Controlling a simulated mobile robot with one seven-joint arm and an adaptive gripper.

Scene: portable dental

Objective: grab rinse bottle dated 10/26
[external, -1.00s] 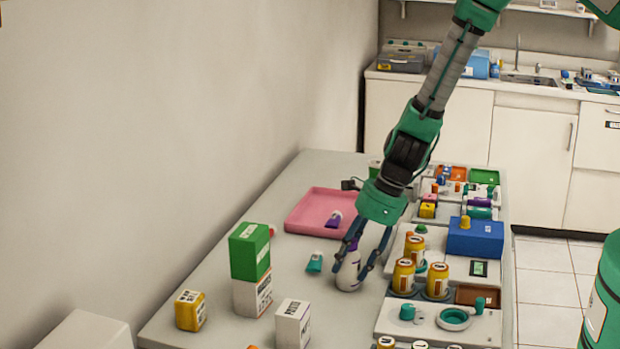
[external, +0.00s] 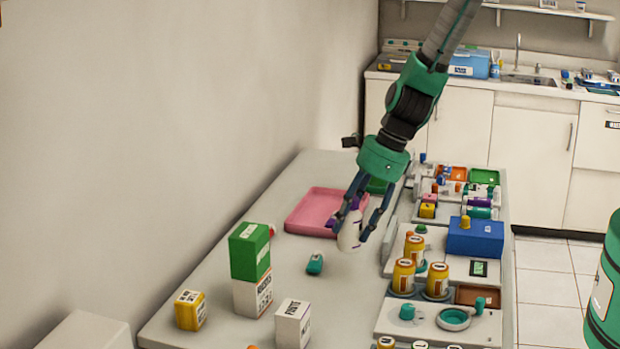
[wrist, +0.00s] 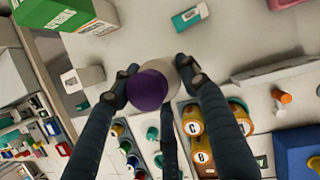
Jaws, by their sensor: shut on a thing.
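A white bottle (external: 349,237) with a purple top is between the fingers of my gripper (external: 361,222). In the wrist view, its round purple cap (wrist: 147,90) faces the camera, with a finger on each side. My gripper is shut on the bottle and holds it above the table, with the bottle close to upright. No date can be read on it; part of it is hidden by the fingers.
A pink tray (external: 300,218) lies behind and left. A small teal item (external: 315,264) lies in front. Amber bottles (external: 403,275) stand in holders to the right, near a blue box (external: 474,238). A green box (external: 249,250) sits on a white one at the left.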

